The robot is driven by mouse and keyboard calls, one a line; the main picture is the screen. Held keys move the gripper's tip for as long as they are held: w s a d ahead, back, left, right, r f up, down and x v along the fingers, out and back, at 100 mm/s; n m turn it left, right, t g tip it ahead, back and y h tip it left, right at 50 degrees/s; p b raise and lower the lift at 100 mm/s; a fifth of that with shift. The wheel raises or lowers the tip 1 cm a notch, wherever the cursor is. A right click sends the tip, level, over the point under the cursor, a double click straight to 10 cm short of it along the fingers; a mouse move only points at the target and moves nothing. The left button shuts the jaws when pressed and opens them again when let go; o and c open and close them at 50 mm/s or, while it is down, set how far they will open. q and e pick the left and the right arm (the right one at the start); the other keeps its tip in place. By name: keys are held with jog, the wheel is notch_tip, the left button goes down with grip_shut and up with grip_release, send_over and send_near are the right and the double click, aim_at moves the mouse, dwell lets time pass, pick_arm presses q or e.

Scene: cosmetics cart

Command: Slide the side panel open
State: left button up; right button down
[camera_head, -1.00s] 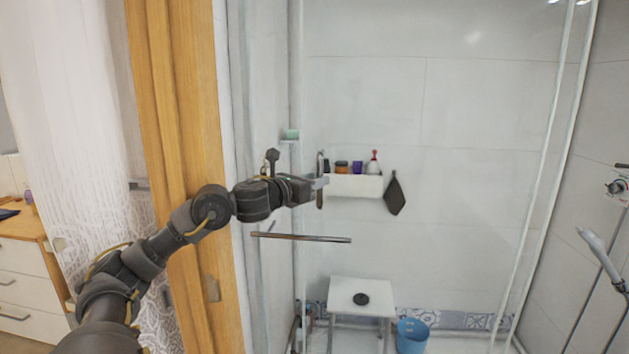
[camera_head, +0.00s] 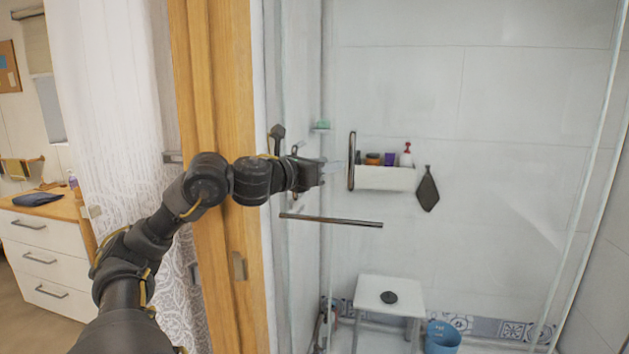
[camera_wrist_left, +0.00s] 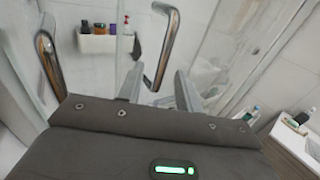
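The side panel is a clear glass shower panel (camera_head: 470,240) with an upright metal handle (camera_head: 351,160). A horizontal metal bar (camera_head: 331,220) shows lower down. My left gripper (camera_head: 340,168) is just left of the upright handle, with a small gap between them in the head view. In the left wrist view my left gripper (camera_wrist_left: 159,78) has its two fingers apart. A bent metal handle (camera_wrist_left: 167,42) shows between and beyond the fingertips, not gripped. A second metal bar (camera_wrist_left: 49,62) is at the left there. My right gripper is in neither view.
A wooden door frame (camera_head: 222,130) and a white lace curtain (camera_head: 118,150) stand left, close to my left arm. Behind the glass are a white basket (camera_head: 386,178) with bottles, a dark hanging cloth (camera_head: 428,190), a white stool (camera_head: 375,282) and a blue bucket (camera_head: 442,338).

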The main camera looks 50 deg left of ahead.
pick_arm(q)
jog(key=s+b, duration=0.1)
jog(key=s, duration=0.2)
jog(key=shift+s+d, duration=0.1)
jog(key=shift+s, duration=0.1)
dwell(0.4)
